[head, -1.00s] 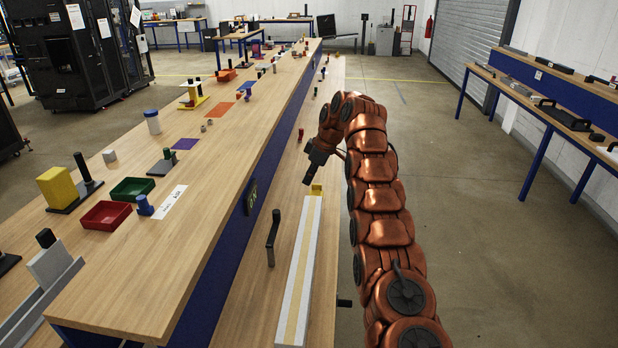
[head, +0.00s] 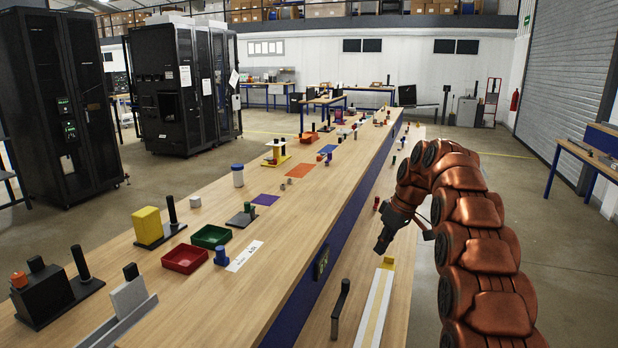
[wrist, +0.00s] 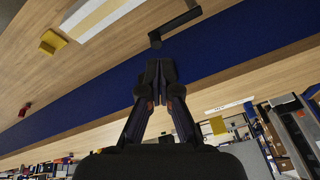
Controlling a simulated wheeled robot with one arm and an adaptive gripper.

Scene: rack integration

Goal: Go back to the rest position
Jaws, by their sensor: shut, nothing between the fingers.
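My gripper (head: 383,243) hangs at the end of my copper-coloured arm, above the lower shelf on the right side of the long bench. Its fingers point down. In the wrist view my gripper (wrist: 159,68) has its two dark fingers together with nothing between them. A black handle-like post (head: 340,312) stands on the lower shelf, left of and nearer than the gripper. A white and beige bar (head: 376,312) with a yellow end block (head: 388,263) lies on that shelf just below the gripper, apart from it.
On the bench top (head: 270,285) stand a red tray (head: 185,258), a green tray (head: 211,236), a yellow block (head: 147,225) and several small parts. Black rack cabinets (head: 185,90) stand at the back left. The floor (head: 545,240) right of my arm is clear.

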